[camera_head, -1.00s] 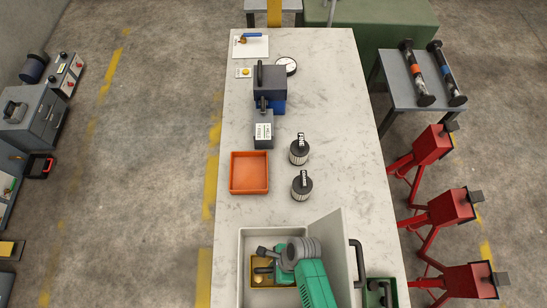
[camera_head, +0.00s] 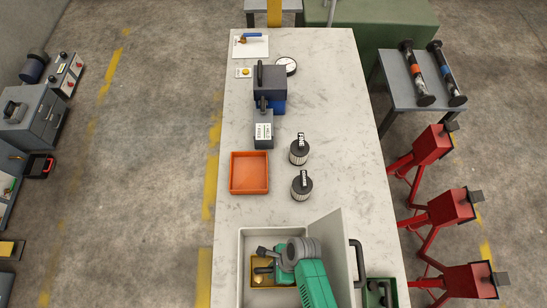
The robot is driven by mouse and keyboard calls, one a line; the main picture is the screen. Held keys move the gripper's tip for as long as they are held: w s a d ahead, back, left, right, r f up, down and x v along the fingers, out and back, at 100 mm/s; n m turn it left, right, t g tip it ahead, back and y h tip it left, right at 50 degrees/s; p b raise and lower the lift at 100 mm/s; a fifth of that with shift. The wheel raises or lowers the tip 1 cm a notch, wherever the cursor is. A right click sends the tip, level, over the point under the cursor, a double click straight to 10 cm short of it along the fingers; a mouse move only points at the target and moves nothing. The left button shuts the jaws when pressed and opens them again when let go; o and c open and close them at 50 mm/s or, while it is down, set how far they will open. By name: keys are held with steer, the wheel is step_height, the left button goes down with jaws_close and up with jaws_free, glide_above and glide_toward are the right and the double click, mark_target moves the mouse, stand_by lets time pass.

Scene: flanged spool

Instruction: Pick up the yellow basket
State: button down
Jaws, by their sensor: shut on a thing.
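The yellow basket (camera_head: 260,282) sits inside the open pale grey box (camera_head: 243,262) at the near end of the table. A small yellow-tan round thing shows in or at the basket. My gripper (camera_head: 263,270) is over the basket, at the end of my green and grey arm, and is shut on it, as far as I can see. The fingertips and the right part of the basket are largely hidden by my arm. I cannot tell whether the basket is lifted off the box floor.
The box's raised panel (camera_head: 335,245) stands close to my arm's right. An orange tray (camera_head: 249,187) lies beyond the box. Two labelled dark cylinders (camera_head: 302,187) stand right of it. The marble table (camera_head: 345,150) is clear along its right side.

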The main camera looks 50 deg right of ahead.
stand_by(0.4)
step_height(320, 180, up, 19)
steer(key=p, duration=0.1)
steer(key=shift+f+p, duration=0.2)
steer(key=shift+p, duration=0.2)
